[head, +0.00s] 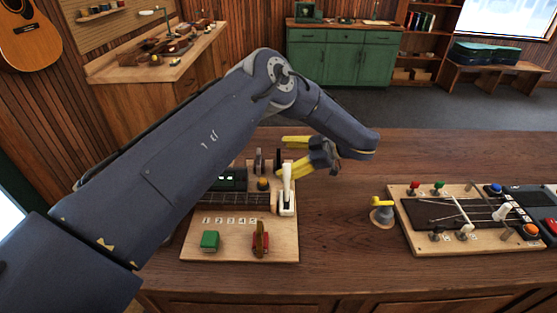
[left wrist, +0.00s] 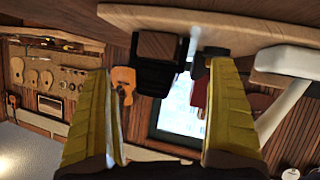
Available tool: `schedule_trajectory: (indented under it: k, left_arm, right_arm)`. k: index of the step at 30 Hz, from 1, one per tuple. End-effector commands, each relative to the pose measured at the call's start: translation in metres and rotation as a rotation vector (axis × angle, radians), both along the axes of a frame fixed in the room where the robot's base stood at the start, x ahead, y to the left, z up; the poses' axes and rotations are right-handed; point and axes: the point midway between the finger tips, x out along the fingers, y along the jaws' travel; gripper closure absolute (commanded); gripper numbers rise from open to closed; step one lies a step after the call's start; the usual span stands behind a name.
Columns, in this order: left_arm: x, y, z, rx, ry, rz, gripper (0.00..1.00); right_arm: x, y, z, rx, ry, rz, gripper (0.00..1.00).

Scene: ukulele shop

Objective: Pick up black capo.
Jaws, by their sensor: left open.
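My left gripper (head: 281,156) is open, with yellow fingers pointing left over the back right of a wooden board (head: 190,245). Dark upright pieces (head: 258,161) stand at the board's back edge beside the fingertips; I cannot tell for sure which is the black capo. In the left wrist view, a black piece (left wrist: 153,80) shows between the open left gripper fingers (left wrist: 161,115), apart from both, with a smaller dark piece (left wrist: 203,62) near the right finger. A white lever (head: 287,190) stands close below the fingers. My right gripper is not in view.
The board also bears a green block (head: 210,241), a red piece with a bronze disc (head: 260,240) and an orange knob (head: 263,184). A yellow-topped stand (head: 382,210) and a second board with levers (head: 425,240) are to the right. The table between them is clear.

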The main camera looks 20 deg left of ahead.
Motion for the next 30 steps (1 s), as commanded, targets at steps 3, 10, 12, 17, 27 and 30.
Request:
schedule_trajectory:
  k: [3, 10, 12, 17, 27, 30]
  left_arm:
    - [-0.001, 0.012, -0.007, -0.001, 0.002, 0.002, 0.08]
    - [-0.001, 0.022, -0.011, -0.001, 0.0, 0.001, 0.08]
    - [-0.001, 0.022, -0.011, -0.001, 0.0, 0.0, 0.08]
    - [-0.001, 0.022, -0.011, -0.001, 0.0, 0.0, 0.1]
    - [-0.001, 0.022, -0.011, -0.001, 0.0, 0.0, 0.49]
    - [-0.001, 0.022, -0.011, -0.001, 0.0, 0.0, 0.61]
  right_arm:
    - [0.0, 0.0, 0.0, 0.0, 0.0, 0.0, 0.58]
    - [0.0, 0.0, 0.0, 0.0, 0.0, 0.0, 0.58]
    - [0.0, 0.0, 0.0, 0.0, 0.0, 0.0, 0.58]
    - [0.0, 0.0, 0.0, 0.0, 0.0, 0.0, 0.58]
    - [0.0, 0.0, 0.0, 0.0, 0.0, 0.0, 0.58]
    - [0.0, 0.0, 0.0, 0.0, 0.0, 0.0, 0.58]
